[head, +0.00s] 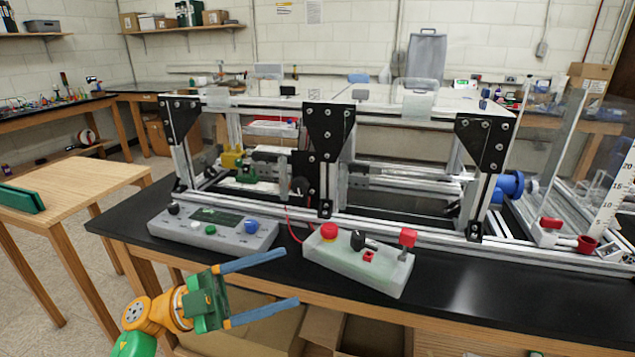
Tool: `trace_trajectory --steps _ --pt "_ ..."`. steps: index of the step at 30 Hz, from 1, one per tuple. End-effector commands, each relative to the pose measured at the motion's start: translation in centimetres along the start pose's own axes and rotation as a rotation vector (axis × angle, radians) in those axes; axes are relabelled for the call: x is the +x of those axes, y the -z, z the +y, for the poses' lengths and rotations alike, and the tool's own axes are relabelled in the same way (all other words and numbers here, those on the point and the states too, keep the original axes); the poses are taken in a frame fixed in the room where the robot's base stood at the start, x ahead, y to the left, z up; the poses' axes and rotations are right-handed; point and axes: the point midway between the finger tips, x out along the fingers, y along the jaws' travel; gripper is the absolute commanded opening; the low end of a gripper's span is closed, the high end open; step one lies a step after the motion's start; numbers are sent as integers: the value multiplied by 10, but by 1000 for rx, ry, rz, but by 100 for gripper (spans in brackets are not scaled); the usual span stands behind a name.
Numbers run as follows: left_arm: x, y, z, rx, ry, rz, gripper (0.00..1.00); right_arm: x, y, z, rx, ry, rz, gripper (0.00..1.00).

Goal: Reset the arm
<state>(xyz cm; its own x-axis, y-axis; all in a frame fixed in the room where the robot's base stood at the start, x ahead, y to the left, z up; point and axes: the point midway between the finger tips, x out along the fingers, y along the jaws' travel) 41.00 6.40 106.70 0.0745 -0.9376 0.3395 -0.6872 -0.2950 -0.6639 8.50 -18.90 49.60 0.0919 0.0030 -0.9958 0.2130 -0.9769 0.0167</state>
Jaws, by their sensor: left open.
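My left gripper (292,277) comes in from the lower left, with an orange wrist, a green body and two long blue fingers. The fingers are spread apart with nothing between them. In the picture it lies in front of the black bench's front edge, below the grey control box. The extrusion frame (330,205), made of metal bars with black corner plates, stands on the black bench (480,300). My right gripper is not in view.
A grey control box (190,229) and a pale box with a red button (345,268) sit near the bench's front edge. A wooden table (90,185) with a green object (22,198) stands at left. Open cardboard boxes (265,325) lie under the bench.

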Motion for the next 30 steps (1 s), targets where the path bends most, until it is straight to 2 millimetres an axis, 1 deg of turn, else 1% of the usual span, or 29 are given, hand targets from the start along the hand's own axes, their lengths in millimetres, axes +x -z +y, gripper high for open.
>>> trace_trajectory --steps 1,2,3,5,6,8,9,11,12,14,15,17,18,20,21,23,24,26,27,29,30 --pt "-2 -1 -28 59 133 -7 71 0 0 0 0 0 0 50" --pt "-5 -2 -47 96 227 -20 71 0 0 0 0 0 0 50" --pt "-13 -5 -73 142 354 -46 71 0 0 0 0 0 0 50" --pt "-32 -12 -111 197 551 -114 71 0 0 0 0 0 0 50" --pt "-49 -20 -134 220 681 -180 71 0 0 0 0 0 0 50" --pt "-82 -37 -162 231 863 -310 71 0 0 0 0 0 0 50" --pt "-105 -51 -174 221 966 -413 71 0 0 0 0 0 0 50" --pt "-139 -76 -183 177 1084 -585 71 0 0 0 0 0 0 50" --pt "-160 -94 -181 133 1135 -705 71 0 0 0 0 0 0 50" --pt "-187 -122 -170 47 1171 -883 71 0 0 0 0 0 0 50" --pt "-201 -138 -158 -15 1168 -991 71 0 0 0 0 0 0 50" --pt "-212 -163 -127 -75 1152 -1046 71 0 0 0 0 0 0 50" --pt "-220 -177 -108 -114 1143 -1082 71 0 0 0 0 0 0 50" --pt "-231 -196 -77 -174 1128 -1139 71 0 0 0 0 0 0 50" --pt "-238 -209 -54 -217 1116 -1179 71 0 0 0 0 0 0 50" --pt "-251 -227 -15 -287 1095 -1244 71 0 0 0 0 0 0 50" --pt "-260 -238 15 -339 1079 -1292 71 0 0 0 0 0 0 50" --pt "-274 -252 68 -427 1048 -1372 71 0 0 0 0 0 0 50" --pt "-284 -260 108 -493 1022 -1431 71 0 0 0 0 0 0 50" --pt "-297 -265 171 -594 980 -1520 71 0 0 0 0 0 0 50" --pt "-305 -264 214 -661 949 -1579 71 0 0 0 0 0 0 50"
